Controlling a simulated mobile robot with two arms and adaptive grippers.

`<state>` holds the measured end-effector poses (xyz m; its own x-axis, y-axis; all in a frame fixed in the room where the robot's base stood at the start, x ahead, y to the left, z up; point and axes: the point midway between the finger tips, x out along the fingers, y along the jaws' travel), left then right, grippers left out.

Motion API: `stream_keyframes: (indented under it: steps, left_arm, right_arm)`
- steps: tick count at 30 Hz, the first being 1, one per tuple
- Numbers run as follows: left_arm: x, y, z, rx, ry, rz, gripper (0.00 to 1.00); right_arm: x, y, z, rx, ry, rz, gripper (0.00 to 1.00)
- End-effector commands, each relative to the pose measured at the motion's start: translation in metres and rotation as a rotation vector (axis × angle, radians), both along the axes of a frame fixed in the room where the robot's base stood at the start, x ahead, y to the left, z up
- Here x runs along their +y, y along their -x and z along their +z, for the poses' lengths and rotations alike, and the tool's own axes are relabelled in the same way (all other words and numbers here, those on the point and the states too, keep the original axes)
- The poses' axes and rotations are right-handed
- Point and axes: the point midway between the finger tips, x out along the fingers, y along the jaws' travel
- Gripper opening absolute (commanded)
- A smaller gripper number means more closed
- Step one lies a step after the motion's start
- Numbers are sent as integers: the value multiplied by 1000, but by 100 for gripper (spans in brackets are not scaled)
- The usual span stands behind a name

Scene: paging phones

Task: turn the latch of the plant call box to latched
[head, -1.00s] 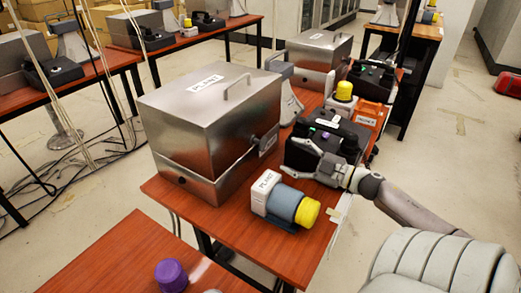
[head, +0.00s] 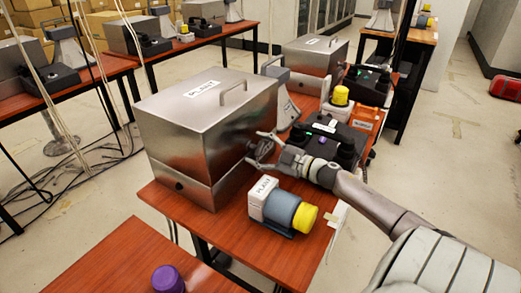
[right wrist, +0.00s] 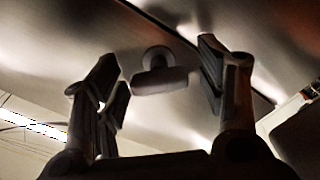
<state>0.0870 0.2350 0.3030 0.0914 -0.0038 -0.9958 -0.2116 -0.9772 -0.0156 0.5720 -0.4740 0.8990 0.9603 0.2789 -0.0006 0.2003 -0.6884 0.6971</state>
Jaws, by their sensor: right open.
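The plant call box is a metal box (head: 165,125) with a PLANT label and a top handle, on the nearest full table. Its lid is down. The latch is a dark knob on its right side, partly hidden by my fingers in the head view. In the right wrist view the latch (right wrist: 160,78) shows as a crossbar on a round stem. It lies roughly crosswise in the picture. My right gripper (head: 259,148) is open beside that side. Its fingers (right wrist: 165,70) stand on either side of the latch, apart from it. My left gripper is not in view.
A black phone unit (head: 323,135) is just behind the forearm. A purple knob (head: 168,279) sits on the front table. A second metal box (head: 312,55) is farther back.

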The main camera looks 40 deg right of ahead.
Motion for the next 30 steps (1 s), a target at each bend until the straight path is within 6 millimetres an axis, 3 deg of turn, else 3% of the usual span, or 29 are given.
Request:
stream_keyframes:
  steps: [7, 18, 30]
  left_arm:
    - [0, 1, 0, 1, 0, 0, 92]
    - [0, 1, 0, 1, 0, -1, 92]
    - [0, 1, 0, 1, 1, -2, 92]
  right_arm:
    - [0, 0, 0, 0, 0, 0, 63]
    - [0, 0, 0, 0, 0, 0, 18]
    - [0, 0, 0, -27, 94, 0, 18]
